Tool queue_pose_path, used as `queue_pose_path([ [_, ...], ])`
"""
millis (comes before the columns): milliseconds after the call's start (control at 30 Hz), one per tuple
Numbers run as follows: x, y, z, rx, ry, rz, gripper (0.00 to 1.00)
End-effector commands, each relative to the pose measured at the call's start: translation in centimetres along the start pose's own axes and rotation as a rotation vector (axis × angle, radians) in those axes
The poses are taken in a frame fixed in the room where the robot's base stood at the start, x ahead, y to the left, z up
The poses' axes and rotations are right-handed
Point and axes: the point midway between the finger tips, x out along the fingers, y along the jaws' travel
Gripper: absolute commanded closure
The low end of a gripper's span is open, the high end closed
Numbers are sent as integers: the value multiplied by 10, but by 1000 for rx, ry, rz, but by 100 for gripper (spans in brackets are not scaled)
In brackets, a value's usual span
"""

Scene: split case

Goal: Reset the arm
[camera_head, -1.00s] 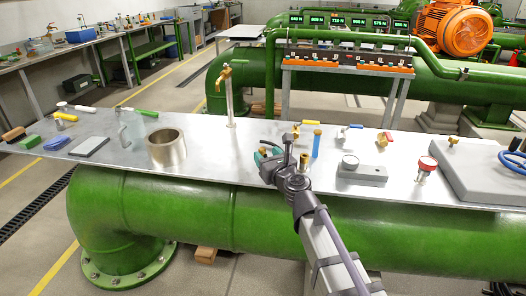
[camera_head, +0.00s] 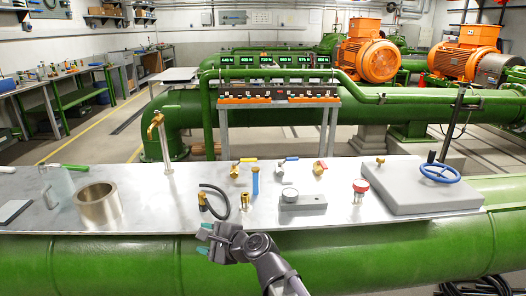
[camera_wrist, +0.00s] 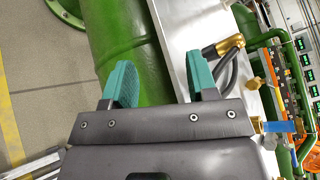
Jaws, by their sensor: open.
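My gripper (camera_head: 204,241) is at the front edge of the metal table (camera_head: 150,187), in front of a black hose with a brass end. In the wrist view its two teal fingers (camera_wrist: 160,80) stand wide apart with nothing between them. The green pipe (camera_wrist: 130,40) and the table edge show behind the fingers. The black hose (camera_head: 224,197) lies curved on the table just beyond the gripper, apart from it. Its brass end also shows in the wrist view (camera_wrist: 231,46).
A brass fitting (camera_head: 245,201), a blue cylinder (camera_head: 255,181), a gauge block (camera_head: 302,201) and a red-topped part (camera_head: 360,190) stand right of the hose. A metal ring (camera_head: 99,204) stands left. A grey plate with a blue handwheel (camera_head: 439,173) is at the right. Bare table lies between ring and hose.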

Motion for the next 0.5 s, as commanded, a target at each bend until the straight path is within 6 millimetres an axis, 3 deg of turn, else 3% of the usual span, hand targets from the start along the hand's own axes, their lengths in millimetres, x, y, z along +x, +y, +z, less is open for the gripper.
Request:
queue_pose_path([
  [33, -18, 28, -14, -297, 21, 169, 47],
  [100, -59, 66, -55, -708, 35, 472, 47],
  [200, -125, 96, -109, -1009, 17, 837, 47],
  [300, -190, 110, -147, -1109, -5, 1114, 47],
  [400, -248, 116, -174, -1088, 10, 1307, 47],
  [500, -299, 114, -201, -995, 106, 1374, 47],
])
